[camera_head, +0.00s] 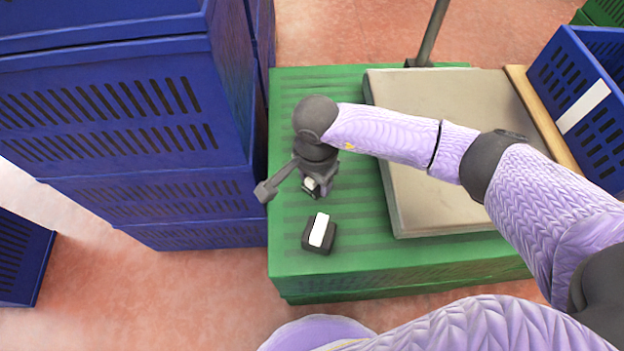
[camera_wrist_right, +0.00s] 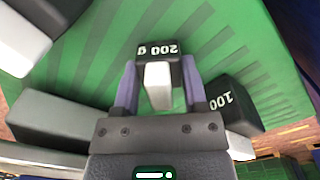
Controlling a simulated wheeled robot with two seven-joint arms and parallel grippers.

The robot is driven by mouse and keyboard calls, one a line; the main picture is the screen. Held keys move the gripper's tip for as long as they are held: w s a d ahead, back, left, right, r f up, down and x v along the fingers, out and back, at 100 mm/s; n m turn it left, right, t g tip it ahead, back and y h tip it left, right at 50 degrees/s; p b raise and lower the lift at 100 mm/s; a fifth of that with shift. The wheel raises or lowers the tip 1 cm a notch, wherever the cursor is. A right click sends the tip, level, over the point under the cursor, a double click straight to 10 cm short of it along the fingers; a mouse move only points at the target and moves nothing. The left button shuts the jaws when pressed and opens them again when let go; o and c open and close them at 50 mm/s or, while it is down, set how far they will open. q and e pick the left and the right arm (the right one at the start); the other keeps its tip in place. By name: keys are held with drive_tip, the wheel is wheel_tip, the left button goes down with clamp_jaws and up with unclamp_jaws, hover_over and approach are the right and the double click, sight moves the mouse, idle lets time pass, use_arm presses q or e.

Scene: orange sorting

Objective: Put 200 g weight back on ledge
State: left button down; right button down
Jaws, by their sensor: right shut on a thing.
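In the wrist view, the 200 g weight (camera_wrist_right: 160,50), a black block with a white bar handle, sits between the fingers of my right gripper (camera_wrist_right: 161,88), which is shut on it. In the head view, my right gripper (camera_head: 318,187) points down over the green crate top (camera_head: 290,120), left of the scale; only a small part of the held weight shows. The green slatted surface lies below the weight; I cannot tell whether they touch. The 100-marked weight (camera_wrist_right: 232,104) is close to the right finger in the wrist view. My left gripper is out of view.
A black weight with a white bar (camera_head: 320,232) stands near the crate's front edge. The flat scale plate (camera_head: 440,200) is to the right, beside a wooden strip (camera_head: 540,115) and a blue crate (camera_head: 590,105). Stacked blue crates (camera_head: 130,120) wall off the left.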

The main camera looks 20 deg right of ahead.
drive_tip(key=shift+c, duration=0.6)
unclamp_jaws()
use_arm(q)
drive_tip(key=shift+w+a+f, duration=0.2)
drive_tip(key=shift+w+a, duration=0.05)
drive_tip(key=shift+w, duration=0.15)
use_arm(e)
wheel_tip(320, 180, up, 12)
drive_tip(key=p, duration=0.6)
drive_tip(key=shift+f, duration=0.2)
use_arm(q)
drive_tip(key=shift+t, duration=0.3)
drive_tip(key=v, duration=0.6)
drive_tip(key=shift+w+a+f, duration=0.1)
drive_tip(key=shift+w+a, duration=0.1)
use_arm(e)
drive_tip(key=shift+r, duration=0.35)
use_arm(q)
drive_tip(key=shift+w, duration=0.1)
